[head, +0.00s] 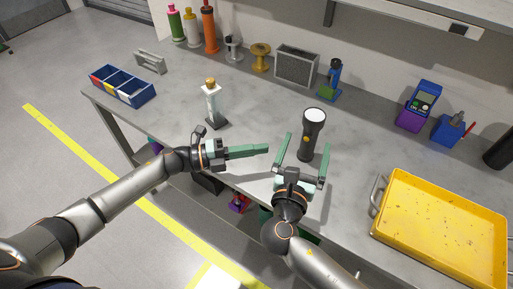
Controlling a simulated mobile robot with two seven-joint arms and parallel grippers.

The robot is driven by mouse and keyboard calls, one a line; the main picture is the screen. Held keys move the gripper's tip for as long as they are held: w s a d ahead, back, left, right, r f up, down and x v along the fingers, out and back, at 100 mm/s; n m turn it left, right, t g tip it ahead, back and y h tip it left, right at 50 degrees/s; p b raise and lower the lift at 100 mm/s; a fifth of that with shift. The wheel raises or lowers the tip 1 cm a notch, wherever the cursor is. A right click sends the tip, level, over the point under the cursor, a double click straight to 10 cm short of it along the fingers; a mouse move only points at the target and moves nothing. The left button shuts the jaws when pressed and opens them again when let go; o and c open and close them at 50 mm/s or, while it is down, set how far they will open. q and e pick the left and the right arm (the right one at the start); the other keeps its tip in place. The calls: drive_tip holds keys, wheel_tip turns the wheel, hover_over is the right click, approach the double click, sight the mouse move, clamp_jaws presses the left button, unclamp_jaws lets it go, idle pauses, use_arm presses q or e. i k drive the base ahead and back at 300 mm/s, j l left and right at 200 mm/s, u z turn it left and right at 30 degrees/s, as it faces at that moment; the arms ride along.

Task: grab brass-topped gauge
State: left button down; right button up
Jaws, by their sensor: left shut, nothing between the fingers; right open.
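The brass-topped gauge (211,104) stands upright on the grey workbench, left of the middle in the head view. It has a brass cap, a pale body and a dark foot. My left gripper (267,148) is shut and empty, its green fingers pointing right. It is in front and to the right of the gauge, apart from it. My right gripper (306,143) is open, with its green fingers spread on either side of the lower part of a black flashlight (313,128). I cannot tell whether they touch it.
A yellow tray (377,228) lies at the right. A blue divided bin (123,88) is at the left end. Bottles (209,30), spools (261,57), a speaker-like box (296,66), a microscope-like item (332,80) and a meter (421,104) line the back. The bench around the gauge is clear.

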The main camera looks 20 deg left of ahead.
sight(213, 97)
drive_tip(key=k+j, duration=0.25)
drive_tip(key=k, duration=0.25)
drive_tip(key=k+j, duration=0.2)
drive_tip(key=k, duration=0.25)
